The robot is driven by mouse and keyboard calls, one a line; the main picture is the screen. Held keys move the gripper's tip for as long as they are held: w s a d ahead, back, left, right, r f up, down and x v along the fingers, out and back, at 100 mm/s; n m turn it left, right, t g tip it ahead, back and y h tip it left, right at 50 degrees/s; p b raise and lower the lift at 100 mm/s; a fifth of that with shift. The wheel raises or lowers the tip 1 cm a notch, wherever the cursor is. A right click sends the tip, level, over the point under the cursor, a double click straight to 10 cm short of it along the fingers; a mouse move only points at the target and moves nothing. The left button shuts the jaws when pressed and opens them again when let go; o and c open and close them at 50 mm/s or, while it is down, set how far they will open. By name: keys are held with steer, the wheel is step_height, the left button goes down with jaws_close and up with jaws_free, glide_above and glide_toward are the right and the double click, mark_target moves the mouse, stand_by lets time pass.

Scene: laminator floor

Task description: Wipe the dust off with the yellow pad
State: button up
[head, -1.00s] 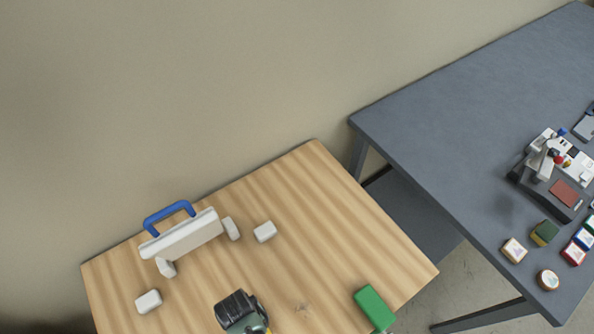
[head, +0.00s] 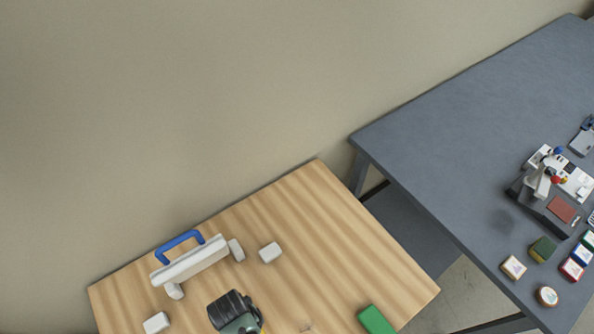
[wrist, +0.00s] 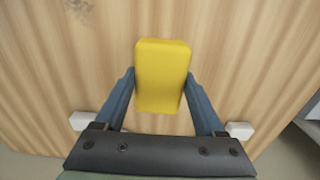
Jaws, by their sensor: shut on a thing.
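The yellow pad (wrist: 162,75) is in my gripper (wrist: 161,80), between its two blue-grey fingers. The pad is over the wooden table (head: 330,230); I cannot tell whether it touches the top. A dark smudge (wrist: 78,5) also shows at the top left of the wrist view.
A white piece with a blue handle (head: 190,262) stands behind my gripper, with small white blocks (head: 270,252) near it. A green block (head: 376,319) lies at the table's right edge. A grey table (head: 450,150) with a device and small items stands to the right.

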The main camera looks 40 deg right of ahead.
step_height(320, 180, up, 2)
steer(key=shift+w+p, duration=0.15)
steer(key=shift+p, duration=0.45)
steer(key=shift+r+p, duration=0.45)
steer(key=shift+r, duration=0.1)
steer(key=shift+f, duration=0.1)
stand_by(0.4)
